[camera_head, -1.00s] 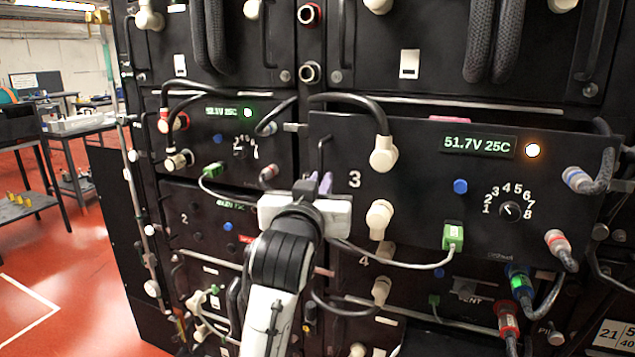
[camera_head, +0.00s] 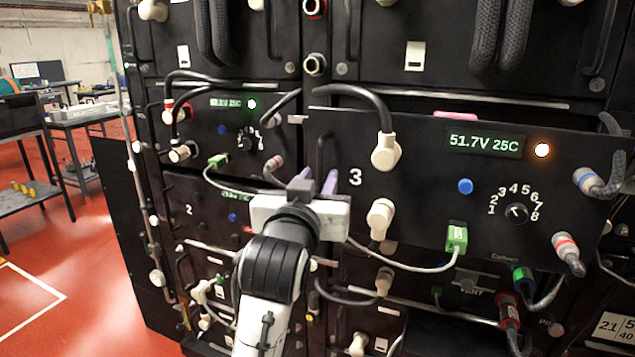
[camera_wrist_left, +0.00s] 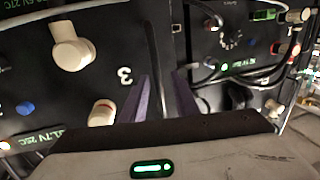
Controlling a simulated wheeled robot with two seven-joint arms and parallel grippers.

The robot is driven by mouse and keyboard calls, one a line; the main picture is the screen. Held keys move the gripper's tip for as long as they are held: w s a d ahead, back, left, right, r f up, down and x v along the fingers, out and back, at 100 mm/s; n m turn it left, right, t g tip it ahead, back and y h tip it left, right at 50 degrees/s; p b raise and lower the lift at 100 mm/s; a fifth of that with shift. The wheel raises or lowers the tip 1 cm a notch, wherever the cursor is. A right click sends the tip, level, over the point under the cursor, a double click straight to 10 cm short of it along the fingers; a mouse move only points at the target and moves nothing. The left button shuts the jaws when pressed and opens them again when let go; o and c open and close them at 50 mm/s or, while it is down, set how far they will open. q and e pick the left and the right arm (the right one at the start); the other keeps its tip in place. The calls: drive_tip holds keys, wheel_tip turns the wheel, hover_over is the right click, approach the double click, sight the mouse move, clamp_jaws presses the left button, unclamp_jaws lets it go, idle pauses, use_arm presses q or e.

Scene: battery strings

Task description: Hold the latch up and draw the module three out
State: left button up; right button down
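Module three (camera_head: 410,220) is the wide black panel marked "3", with a 51.7V 25C display, an orange light and a dial. Its front stands proud of its neighbours. My left gripper (camera_head: 318,185) is at its left edge, with its purple fingers either side of the black upright handle (camera_head: 321,150). My right gripper is out of view.
A black cable with a cream plug (camera_head: 386,152) and a grey cable with a green plug (camera_head: 456,238) attach to module three's front. Blue-ringed and red-ringed plugs (camera_head: 566,250) sit at its right. Red floor (camera_head: 95,285) is open at left.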

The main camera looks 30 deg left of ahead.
use_arm(q)
wheel_tip(320, 180, up, 10)
drive_tip(key=shift+f+p, duration=0.15)
drive_tip(key=shift+p, duration=0.8)
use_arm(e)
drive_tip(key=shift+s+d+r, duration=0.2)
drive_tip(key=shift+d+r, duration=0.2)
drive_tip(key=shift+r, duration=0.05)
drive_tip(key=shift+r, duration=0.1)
